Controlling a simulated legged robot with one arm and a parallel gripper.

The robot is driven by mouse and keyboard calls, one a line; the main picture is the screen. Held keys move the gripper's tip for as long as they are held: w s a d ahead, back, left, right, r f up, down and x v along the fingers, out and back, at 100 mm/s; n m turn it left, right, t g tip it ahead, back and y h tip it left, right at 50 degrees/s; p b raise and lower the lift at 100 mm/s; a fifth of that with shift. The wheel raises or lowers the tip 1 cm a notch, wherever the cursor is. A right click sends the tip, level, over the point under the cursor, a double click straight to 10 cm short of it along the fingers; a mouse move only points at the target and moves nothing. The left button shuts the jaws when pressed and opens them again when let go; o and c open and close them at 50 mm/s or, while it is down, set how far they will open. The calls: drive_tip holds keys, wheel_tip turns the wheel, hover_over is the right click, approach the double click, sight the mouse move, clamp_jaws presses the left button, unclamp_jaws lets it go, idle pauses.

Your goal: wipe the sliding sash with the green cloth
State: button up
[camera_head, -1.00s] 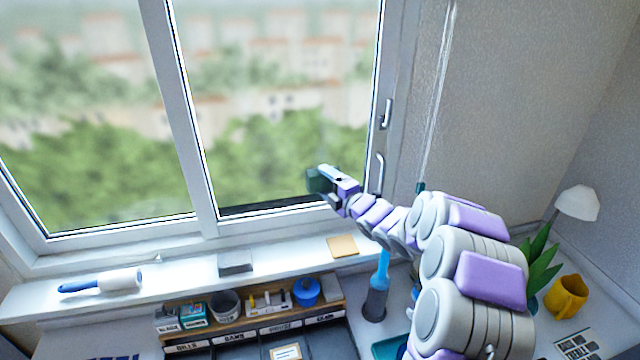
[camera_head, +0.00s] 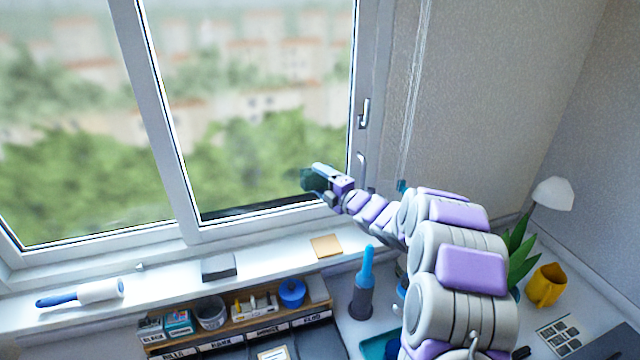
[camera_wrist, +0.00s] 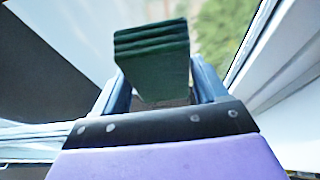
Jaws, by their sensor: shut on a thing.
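My gripper (camera_head: 318,181) is shut on a folded dark green cloth (camera_head: 309,180), which also shows in the wrist view (camera_wrist: 152,60) between the two fingers. The cloth is in front of the lower right part of the sliding sash (camera_head: 262,100), the right-hand window panel. I cannot tell whether the cloth touches the glass. A dark band runs along the bottom of the sash pane, left of and below my gripper. The sash's handle (camera_head: 364,112) is on the right frame, above and right of my gripper.
The sill below holds a lint roller (camera_head: 85,293), a grey block (camera_head: 218,267) and a tan pad (camera_head: 326,246). Under it stand an organiser (camera_head: 240,325) with small items and a blue-topped bottle (camera_head: 363,290). A plant, a yellow mug (camera_head: 545,285) and a lamp (camera_head: 553,194) are at the right.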

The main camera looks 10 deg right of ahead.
sight(308, 183)
drive_tip(key=shift+s+a+f+b, duration=0.1)
drive_tip(key=shift+s+a+b, duration=0.05)
drive_tip(key=shift+a+b, duration=0.35)
drive_tip(key=shift+s+a+f+b, duration=0.1)
drive_tip(key=shift+s+a+b, duration=0.05)
drive_tip(key=shift+a+b, duration=0.3)
drive_tip(key=shift+s+a+r+b, duration=0.1)
drive_tip(key=shift+a+b, duration=0.2)
drive_tip(key=shift+a, duration=0.15)
drive_tip(key=shift+s+a+r+b, duration=0.1)
drive_tip(key=shift+a+b, duration=0.2)
drive_tip(key=shift+a, duration=0.1)
drive_tip(key=shift+s+a+f+b, duration=0.1)
drive_tip(key=shift+a+f+b, duration=0.05)
drive_tip(key=shift+a+b, duration=0.9)
drive_tip(key=shift+s+a+b, duration=0.15)
drive_tip(key=shift+a+b, duration=0.4)
drive_tip(key=shift+a, duration=0.2)
drive_tip(key=shift+s+a+b, duration=0.15)
drive_tip(key=shift+a+b, duration=0.35)
drive_tip(key=shift+a, duration=0.25)
drive_tip(key=shift+s+a+r, duration=0.15)
drive_tip(key=shift+a+r, duration=0.05)
drive_tip(key=shift+a, duration=0.65)
drive_tip(key=shift+s, duration=0.1)
